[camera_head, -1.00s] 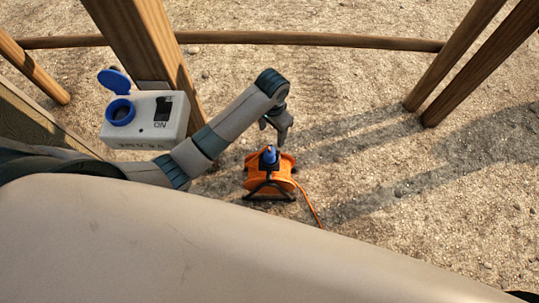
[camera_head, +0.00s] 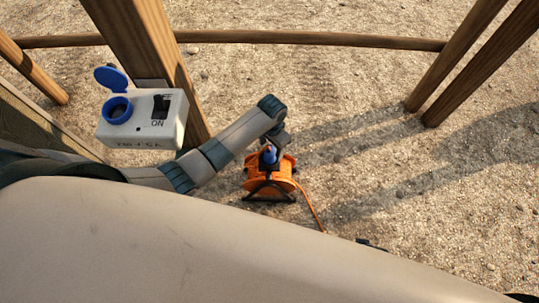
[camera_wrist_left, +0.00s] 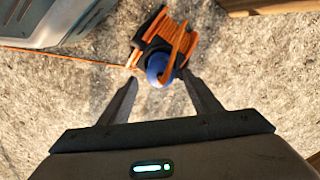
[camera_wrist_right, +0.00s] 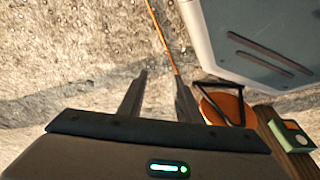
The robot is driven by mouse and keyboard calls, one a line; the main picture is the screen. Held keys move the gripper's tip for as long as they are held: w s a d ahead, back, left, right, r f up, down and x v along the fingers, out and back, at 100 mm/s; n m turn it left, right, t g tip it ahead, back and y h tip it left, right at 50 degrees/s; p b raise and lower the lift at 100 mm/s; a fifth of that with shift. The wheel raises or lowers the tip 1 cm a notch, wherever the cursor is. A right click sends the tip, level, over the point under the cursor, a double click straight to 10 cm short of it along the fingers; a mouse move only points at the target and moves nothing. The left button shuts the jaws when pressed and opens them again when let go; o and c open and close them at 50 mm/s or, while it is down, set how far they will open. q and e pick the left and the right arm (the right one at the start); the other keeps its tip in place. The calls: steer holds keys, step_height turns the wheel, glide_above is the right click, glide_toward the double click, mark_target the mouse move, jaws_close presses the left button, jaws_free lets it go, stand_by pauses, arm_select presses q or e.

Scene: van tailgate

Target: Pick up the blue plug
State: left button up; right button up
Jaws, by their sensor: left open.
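The blue plug (camera_head: 270,156) sits on top of an orange cable reel (camera_head: 283,166) on a black stand on the ground. In the left wrist view the plug (camera_wrist_left: 158,68) lies between the fingertips, with the orange reel (camera_wrist_left: 174,33) beyond it. My left gripper (camera_wrist_left: 160,82) is open, with a finger on each side of the plug; I cannot tell whether they touch it. In the head view my left gripper (camera_head: 273,143) is just above the plug, partly hidden by the wrist. My right gripper (camera_wrist_right: 160,76) has its fingers apart and is empty over sandy ground.
A white box (camera_head: 142,119) with a blue socket, open blue lid and black switch is by a wooden post (camera_head: 150,55). An orange cable (camera_head: 311,206) runs from the reel. A low wooden rail (camera_head: 310,37) crosses the back.

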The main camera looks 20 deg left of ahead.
arm_select(q)
steer(key=shift+f, duration=0.3)
steer(key=f, duration=0.4)
steer(key=shift+s+a+b, duration=0.2)
steer(key=shift+s+b, duration=0.1)
steer(key=shift+b, duration=0.1)
steer(key=shift+f, duration=0.3)
arm_select(e)
step_height(320, 180, up, 2)
steer(key=shift+w+r, duration=0.1)
steer(key=shift+r, duration=0.15)
steer(key=shift+a, duration=0.1)
arm_select(q)
steer(key=c, duration=1.2)
